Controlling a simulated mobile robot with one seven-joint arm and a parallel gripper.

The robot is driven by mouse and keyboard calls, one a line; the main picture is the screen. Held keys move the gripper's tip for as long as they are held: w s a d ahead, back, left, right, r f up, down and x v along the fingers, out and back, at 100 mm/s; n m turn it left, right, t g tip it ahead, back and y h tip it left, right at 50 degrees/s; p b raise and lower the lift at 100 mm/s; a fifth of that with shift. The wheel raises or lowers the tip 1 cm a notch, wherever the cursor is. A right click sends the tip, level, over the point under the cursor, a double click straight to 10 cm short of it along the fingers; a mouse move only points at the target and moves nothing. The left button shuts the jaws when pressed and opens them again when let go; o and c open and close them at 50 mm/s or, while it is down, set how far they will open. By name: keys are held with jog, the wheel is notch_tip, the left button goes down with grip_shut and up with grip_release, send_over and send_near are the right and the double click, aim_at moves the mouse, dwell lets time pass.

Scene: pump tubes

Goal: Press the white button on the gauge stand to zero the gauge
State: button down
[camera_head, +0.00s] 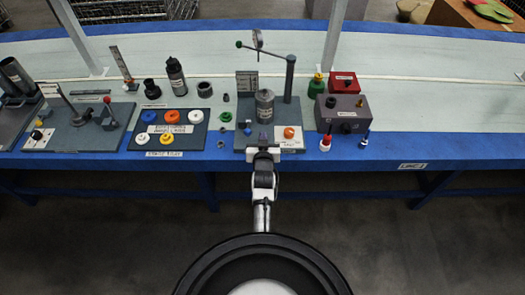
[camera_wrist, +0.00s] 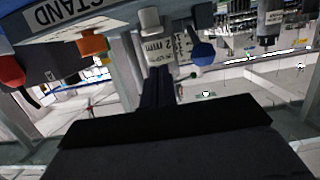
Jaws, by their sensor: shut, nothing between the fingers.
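The gauge stand (camera_head: 243,141) is a dark grey base at the front middle of the bench, with a post, a crossarm and a round dial gauge (camera_head: 257,40) on top. In the wrist view, a short white button (camera_wrist: 150,20) sticks out from the stand, between an orange knob (camera_wrist: 92,42) and a blue knob (camera_wrist: 203,53). My gripper (camera_head: 263,151) is shut and empty at the stand's front edge. Its dark fingertips (camera_wrist: 158,70) are close to the white button, with a visible gap in the wrist view. In the head view my gripper hides the button.
A grey metal cylinder (camera_head: 265,106) stands on the gauge stand. To the left is a tray (camera_head: 138,127) of coloured rings; to the right are a grey box (camera_head: 341,113), a red box (camera_head: 343,83) and small bottles. The bench right of these is mostly clear.

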jog(key=b+v, duration=0.1)
jog(key=v, duration=0.6)
jog(key=shift+s+b, duration=0.25)
jog(key=shift+b, duration=0.15)
jog(key=shift+r, duration=0.1)
dwell(0.7)
